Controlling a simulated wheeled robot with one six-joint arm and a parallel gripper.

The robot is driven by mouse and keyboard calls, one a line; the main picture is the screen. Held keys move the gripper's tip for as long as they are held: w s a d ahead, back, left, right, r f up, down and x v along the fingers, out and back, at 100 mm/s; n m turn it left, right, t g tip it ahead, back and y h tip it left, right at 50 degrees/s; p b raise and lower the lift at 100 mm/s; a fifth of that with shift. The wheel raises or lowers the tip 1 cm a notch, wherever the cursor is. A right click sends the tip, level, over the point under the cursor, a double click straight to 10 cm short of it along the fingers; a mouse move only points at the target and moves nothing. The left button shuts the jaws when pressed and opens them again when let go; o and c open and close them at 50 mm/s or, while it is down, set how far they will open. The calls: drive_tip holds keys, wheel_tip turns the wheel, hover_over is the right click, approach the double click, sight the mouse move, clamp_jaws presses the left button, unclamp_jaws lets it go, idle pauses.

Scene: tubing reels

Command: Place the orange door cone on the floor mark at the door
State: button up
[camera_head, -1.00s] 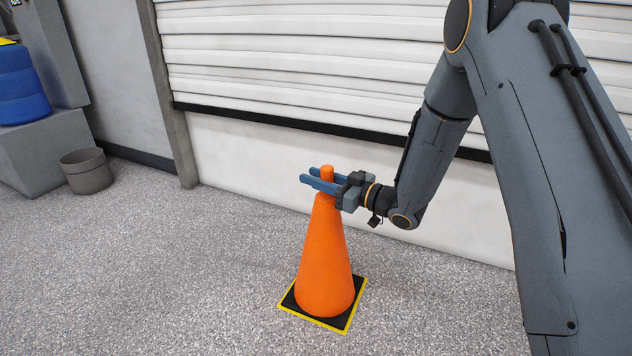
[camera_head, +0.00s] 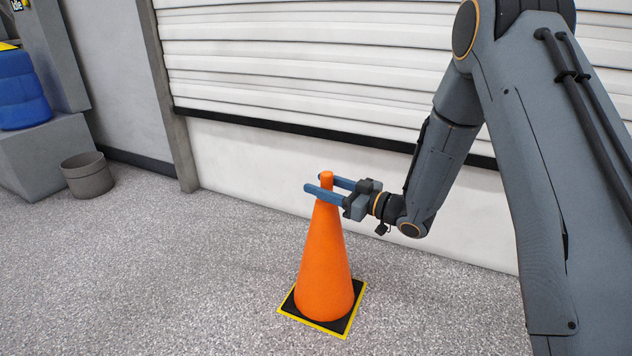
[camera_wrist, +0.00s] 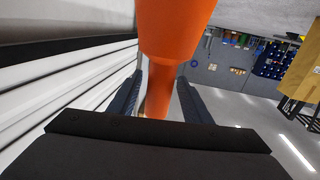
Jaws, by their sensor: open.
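The orange cone (camera_head: 324,265) stands upright on the floor, on the black floor mark with a yellow border (camera_head: 347,324). The mark shows around the cone's foot. My gripper (camera_head: 326,187) is at the cone's narrow top, coming from the right. Its blue fingers are open, one on each side of the cone's neck. In the wrist view the cone (camera_wrist: 172,30) fills the upper middle between the two fingers (camera_wrist: 158,95), with its tip partly hidden behind the gripper body.
A white roller shutter (camera_head: 330,60) and a low white wall (camera_head: 250,155) stand behind the cone. A grey bin (camera_head: 87,177) and a grey block with blue reels (camera_head: 22,90) are at the left. The speckled floor around the mark is clear.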

drive_tip(key=p+v, duration=0.3)
drive_tip(key=v, duration=0.6)
drive_tip(key=shift+s+d, duration=0.2)
drive_tip(key=shift+d, duration=0.1)
